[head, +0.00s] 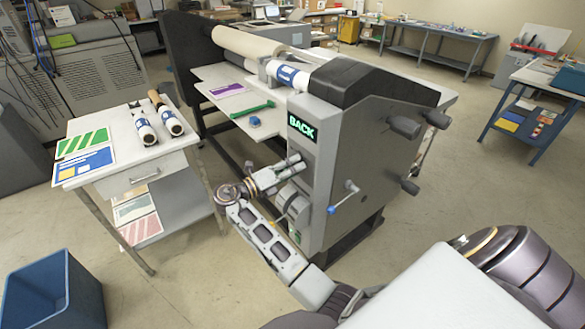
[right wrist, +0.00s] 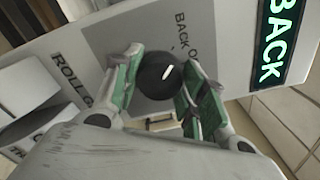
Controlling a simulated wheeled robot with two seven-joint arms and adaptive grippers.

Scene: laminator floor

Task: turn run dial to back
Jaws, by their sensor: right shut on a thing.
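The run dial (right wrist: 152,82) is a round black knob with a white pointer mark on the machine's front panel. My right gripper (right wrist: 155,90) is shut on it, with a green-padded finger on each side. The white mark slants to the upper right in the right wrist view, towards the printed word BACK. The lit display (head: 301,127) reads BACK in green. In the head view the right gripper (head: 296,166) reaches the panel below the display, and the dial is hidden. My left gripper is not in view.
The grey laminator (head: 330,175) has a blue-tipped crank handle (head: 333,209) low on its side. A white side table (head: 125,165) with cards and rolls stands to the left. A blue bin (head: 55,295) is at lower left. Floor is clear between table and bin.

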